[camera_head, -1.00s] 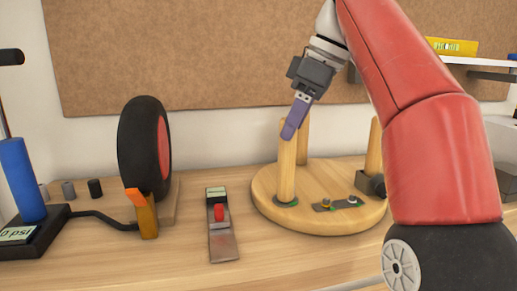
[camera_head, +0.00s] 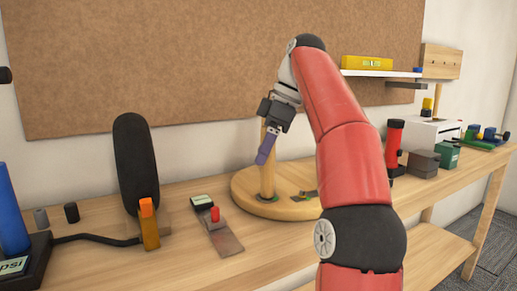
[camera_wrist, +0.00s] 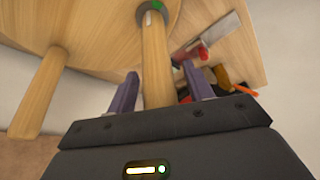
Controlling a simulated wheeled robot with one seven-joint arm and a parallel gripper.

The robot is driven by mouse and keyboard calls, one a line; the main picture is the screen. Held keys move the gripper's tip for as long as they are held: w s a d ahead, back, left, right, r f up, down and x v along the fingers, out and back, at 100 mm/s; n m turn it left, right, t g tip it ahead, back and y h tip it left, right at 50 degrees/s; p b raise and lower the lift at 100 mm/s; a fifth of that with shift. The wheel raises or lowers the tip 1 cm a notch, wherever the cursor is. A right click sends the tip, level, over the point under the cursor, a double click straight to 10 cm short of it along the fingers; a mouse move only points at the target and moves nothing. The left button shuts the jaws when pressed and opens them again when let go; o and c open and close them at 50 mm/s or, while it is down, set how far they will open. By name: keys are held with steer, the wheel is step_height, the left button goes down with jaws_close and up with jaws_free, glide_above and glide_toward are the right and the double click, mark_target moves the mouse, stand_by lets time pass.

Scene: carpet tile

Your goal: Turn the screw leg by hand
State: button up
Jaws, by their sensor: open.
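A round wooden disc (camera_head: 247,198) lies on the bench with wooden legs standing up from it. One upright screw leg (camera_head: 267,172) with a dark and green collar at its base is at my gripper (camera_head: 264,150). In the wrist view the leg (camera_wrist: 154,62) runs between the two purple fingers of my gripper (camera_wrist: 160,92). The fingers are apart, with a visible gap on each side of the leg. Another leg (camera_wrist: 40,92) stands to the left in the wrist view. My arm hides the right part of the disc in the head view.
A plane-like tool with a red knob (camera_head: 216,214) lies left of the disc. A wheel (camera_head: 133,165), an orange block (camera_head: 148,222) and a blue pump (camera_head: 14,215) stand further left. A red and black cylinder (camera_head: 393,148) and a green box (camera_head: 447,154) stand right of my arm.

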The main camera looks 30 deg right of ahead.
steer(key=shift+c, duration=0.3)
steer(key=c, duration=0.9)
steer(key=shift+m, duration=0.4)
steer(key=shift+w+d+m+t+h, duration=0.1)
steer(key=shift+m+t+h, duration=0.35)
steer(key=shift+m, duration=0.9)
steer(key=shift+m+t+h, duration=0.35)
steer(key=shift+m+h, duration=0.1)
steer(key=shift+m, duration=0.9)
steer(key=o, duration=1)
steer(key=shift+c, duration=0.2)
steer(key=shift+r, duration=0.1)
